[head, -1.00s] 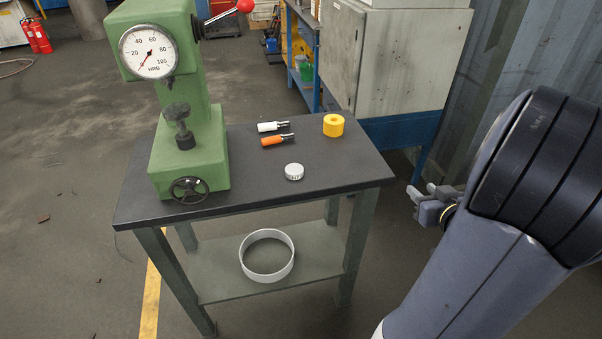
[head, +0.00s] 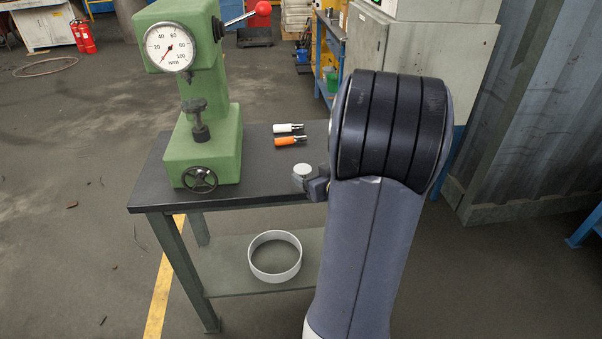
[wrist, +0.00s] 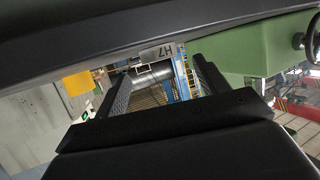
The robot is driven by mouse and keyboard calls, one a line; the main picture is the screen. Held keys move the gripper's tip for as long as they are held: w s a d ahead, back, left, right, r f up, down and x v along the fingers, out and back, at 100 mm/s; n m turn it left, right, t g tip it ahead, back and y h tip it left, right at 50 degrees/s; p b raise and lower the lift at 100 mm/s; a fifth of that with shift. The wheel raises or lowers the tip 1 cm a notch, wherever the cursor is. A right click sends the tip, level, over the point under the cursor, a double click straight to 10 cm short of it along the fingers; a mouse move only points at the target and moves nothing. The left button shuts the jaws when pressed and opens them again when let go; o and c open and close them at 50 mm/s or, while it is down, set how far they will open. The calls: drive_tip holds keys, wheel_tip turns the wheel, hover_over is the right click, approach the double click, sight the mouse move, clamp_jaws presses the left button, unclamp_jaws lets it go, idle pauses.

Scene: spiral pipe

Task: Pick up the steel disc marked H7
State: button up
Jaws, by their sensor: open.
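The steel disc (head: 302,170) lies on the dark tabletop (head: 262,167), in front of the white and orange tools. In the head view my gripper (head: 309,183) is low at the table, right beside the disc, and partly hidden by my arm. I cannot tell whether a finger touches the disc.
A green hardness tester (head: 203,145) with a dial stands on the table's left. A white-handled tool (head: 288,128) and an orange-handled tool (head: 290,141) lie behind the disc. A ring (head: 275,257) rests on the lower shelf.

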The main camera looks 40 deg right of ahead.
sight(303, 169)
drive_tip(key=x, duration=0.4)
drive_tip(key=shift+w+f+b, duration=0.1)
drive_tip(key=shift+w+b, duration=0.05)
drive_tip(key=shift+b, duration=0.15)
drive_tip(key=shift+c, duration=0.4)
drive_tip(key=c, duration=1.2)
